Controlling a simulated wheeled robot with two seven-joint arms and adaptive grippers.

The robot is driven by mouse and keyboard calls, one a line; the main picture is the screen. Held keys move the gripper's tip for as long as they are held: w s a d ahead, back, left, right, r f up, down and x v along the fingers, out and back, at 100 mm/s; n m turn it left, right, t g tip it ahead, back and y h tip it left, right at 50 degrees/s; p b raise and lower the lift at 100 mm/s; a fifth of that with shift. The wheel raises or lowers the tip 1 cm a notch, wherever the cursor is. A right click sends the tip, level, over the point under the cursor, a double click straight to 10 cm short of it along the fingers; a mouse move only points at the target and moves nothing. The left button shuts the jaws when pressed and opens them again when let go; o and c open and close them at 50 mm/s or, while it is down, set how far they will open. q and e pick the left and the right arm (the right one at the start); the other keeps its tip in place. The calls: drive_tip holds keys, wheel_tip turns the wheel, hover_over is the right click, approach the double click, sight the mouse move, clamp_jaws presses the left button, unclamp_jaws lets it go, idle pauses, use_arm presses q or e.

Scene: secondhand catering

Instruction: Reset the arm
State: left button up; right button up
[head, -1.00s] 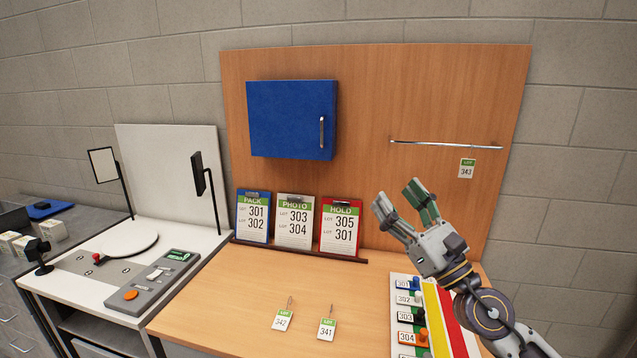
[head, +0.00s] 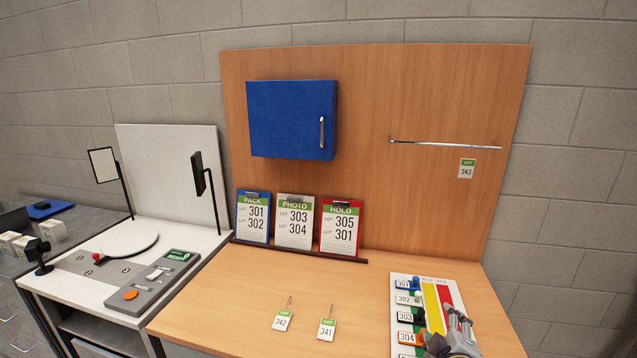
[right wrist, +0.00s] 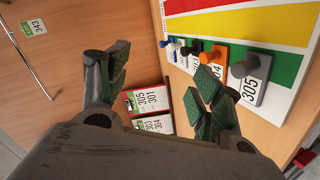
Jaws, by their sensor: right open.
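My right gripper (head: 459,328) is at the lower right of the head view, partly cut off by the bottom edge, over the lower part of the board with coloured stripes (head: 432,290). In the right wrist view its two green-padded fingers (right wrist: 160,95) are spread wide with nothing between them. The board also shows there at the upper right (right wrist: 245,22), with numbered tags and coloured knobs beside the fingers. I cannot tell whether the gripper touches anything. My left gripper is in neither view.
Lot tags 342 (head: 282,320) and 341 (head: 327,329) lie on the wooden bench. PACK (head: 253,218), PHOTO (head: 295,222) and HOLD (head: 340,228) clipboards stand at the back. A rail (head: 445,144), tag 343 (head: 466,168) and blue cabinet (head: 290,120) are on the panel.

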drive_tip(key=s+a+f+m+g+y, duration=0.25)
drive_tip(key=s+f+m+g, duration=0.2)
drive_tip(key=s+f, duration=0.45)
drive_tip(key=s+a+f+m+g+y, duration=0.25)
drive_tip(key=s+a+f+g, duration=0.2)
drive_tip(key=s+f, duration=0.5)
drive_tip(key=s+f+g+p, duration=0.1)
drive_tip(key=s+f+p, duration=0.1)
drive_tip(key=f, duration=1.2)
drive_tip(key=s+f+g+p, duration=0.1)
drive_tip(key=f+p, duration=0.1)
drive_tip(key=f, duration=1.2)
drive_tip(key=s+d+f+p, duration=0.2)
drive_tip(key=s+f, duration=0.5)
drive_tip(key=s, duration=0.4)
drive_tip(key=s+d+f+g+h+p, duration=0.1)
drive_tip(key=s+d+f, duration=0.1)
drive_tip(key=s+f, duration=0.6)
drive_tip(key=s, duration=0.3)
drive_tip(key=shift+d+f+p, duration=0.25)
drive_tip(key=shift+f+p, duration=0.05)
drive_tip(key=shift+p, duration=0.05)
